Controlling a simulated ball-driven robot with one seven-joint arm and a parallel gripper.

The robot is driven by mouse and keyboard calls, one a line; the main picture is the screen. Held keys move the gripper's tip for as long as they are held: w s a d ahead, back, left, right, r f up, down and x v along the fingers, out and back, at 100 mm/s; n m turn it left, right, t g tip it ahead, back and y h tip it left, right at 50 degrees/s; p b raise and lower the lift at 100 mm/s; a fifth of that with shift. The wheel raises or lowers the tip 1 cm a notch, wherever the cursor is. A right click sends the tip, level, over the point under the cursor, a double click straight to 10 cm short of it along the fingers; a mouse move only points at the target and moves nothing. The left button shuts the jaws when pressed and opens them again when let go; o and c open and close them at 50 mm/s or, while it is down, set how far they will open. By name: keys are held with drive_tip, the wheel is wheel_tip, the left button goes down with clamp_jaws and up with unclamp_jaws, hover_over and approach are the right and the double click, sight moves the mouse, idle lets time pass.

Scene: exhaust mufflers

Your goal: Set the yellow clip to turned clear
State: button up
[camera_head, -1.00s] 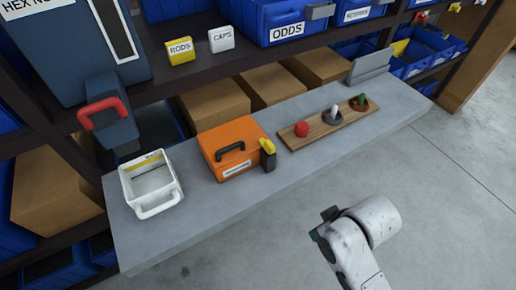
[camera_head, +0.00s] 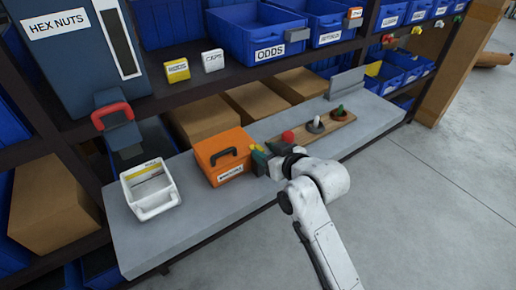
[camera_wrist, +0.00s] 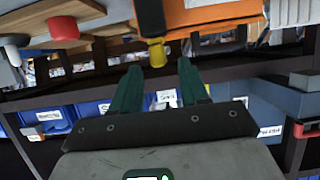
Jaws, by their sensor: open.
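The orange case (camera_head: 222,154) stands on the grey bench with its dark handle upward. The yellow clip (camera_head: 257,148) is at the case's right front corner, partly hidden by my gripper (camera_head: 266,158). In the wrist view the yellow clip (camera_wrist: 157,52) hangs from a black piece beside the orange case (camera_wrist: 205,14), with the picture upside down. My gripper (camera_wrist: 158,66) is open there, its two green fingers apart. The clip's yellow end shows between the fingertips, with a gap on each side; I cannot tell the exact depth.
A wooden board (camera_head: 330,128) with a red knob (camera_head: 289,137) and two other pegs lies just right of my gripper. A white bin (camera_head: 150,190) stands left of the case. Shelves with blue bins (camera_head: 255,30) rise behind the bench.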

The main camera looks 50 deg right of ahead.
sight(261, 149)
drive_tip(key=shift+x, duration=2.1)
clamp_jaws()
